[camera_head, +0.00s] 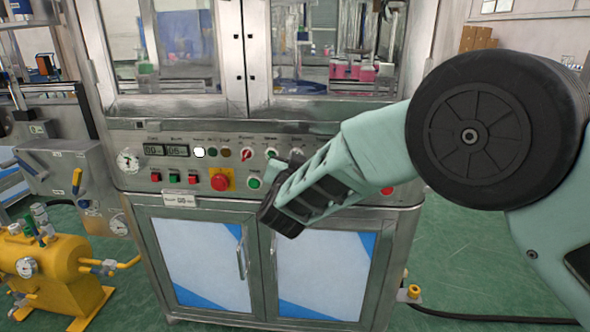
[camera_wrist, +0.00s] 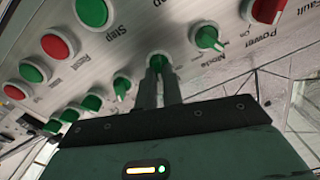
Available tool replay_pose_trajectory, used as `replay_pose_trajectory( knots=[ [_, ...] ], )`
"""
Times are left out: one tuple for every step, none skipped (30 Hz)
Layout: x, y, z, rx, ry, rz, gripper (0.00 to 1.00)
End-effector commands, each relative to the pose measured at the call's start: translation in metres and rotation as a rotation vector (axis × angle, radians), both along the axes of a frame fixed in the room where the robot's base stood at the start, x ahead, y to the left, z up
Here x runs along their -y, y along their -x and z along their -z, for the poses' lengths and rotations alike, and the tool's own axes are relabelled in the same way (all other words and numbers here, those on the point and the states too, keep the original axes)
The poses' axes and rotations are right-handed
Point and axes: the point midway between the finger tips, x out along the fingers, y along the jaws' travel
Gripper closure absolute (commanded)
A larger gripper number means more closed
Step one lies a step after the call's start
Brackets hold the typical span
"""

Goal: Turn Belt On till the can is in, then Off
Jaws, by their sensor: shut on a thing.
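My gripper (camera_wrist: 160,82) is shut on a small green knob (camera_wrist: 157,62) on the control panel, in the wrist view. The two fingers stand close together on either side of it. The knob's label is mostly covered, so I cannot read it or tell its setting. In the head view my gripper (camera_head: 295,157) reaches the panel just right of the green Mode selector (camera_head: 271,152) and hides the held knob. I cannot make out the can or the belt clearly through the windows of the machine (camera_head: 228,100).
Close to the held knob are the Mode selector (camera_wrist: 207,38), a red Power selector (camera_wrist: 266,10), a green Step button (camera_wrist: 91,10) and other buttons. A red emergency stop (camera_head: 221,180) sits lower left on the panel. A yellow tank (camera_head: 45,270) stands at left.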

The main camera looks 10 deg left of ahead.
Motion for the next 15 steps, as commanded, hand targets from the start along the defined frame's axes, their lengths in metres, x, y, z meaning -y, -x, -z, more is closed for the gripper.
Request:
replay_pose_trajectory(
  knots=[
    [0.0008, -0.0003, 0.0027, -0.003, -0.032, 0.002, 1.0],
    [0.0008, -0.0002, 0.0025, -0.006, -0.052, 0.002, 1.0],
    [0.0007, 0.0, 0.0024, -0.009, -0.075, 0.001, 1.0],
    [0.0007, 0.0001, 0.0024, -0.013, -0.092, 0.0, 1.0],
    [0.0009, 0.0, 0.0025, -0.015, -0.106, 0.0, 1.0],
    [0.0013, -0.0002, 0.0024, -0.017, -0.126, 0.002, 1.0],
    [0.0015, -0.0003, 0.0024, -0.02, -0.138, 0.001, 1.0],
    [0.0015, -0.0002, 0.0023, -0.021, -0.149, 0.001, 1.0],
    [0.0014, -0.0001, 0.0021, -0.023, -0.164, 0.001, 1.0],
    [0.0014, 0.0, 0.0019, -0.025, -0.174, 0.001, 1.0],
    [0.0012, 0.0001, 0.0018, -0.026, -0.181, 0.0, 1.0],
    [0.0013, 0.0001, 0.0015, -0.027, -0.191, 0.0, 1.0],
    [0.0013, 0.0001, 0.0014, -0.028, -0.198, 0.0, 1.0],
    [0.0013, 0.0002, 0.0012, -0.029, -0.203, 0.0, 1.0],
    [0.0013, 0.0002, 0.001, -0.03, -0.209, 0.0, 1.0]
  ],
)
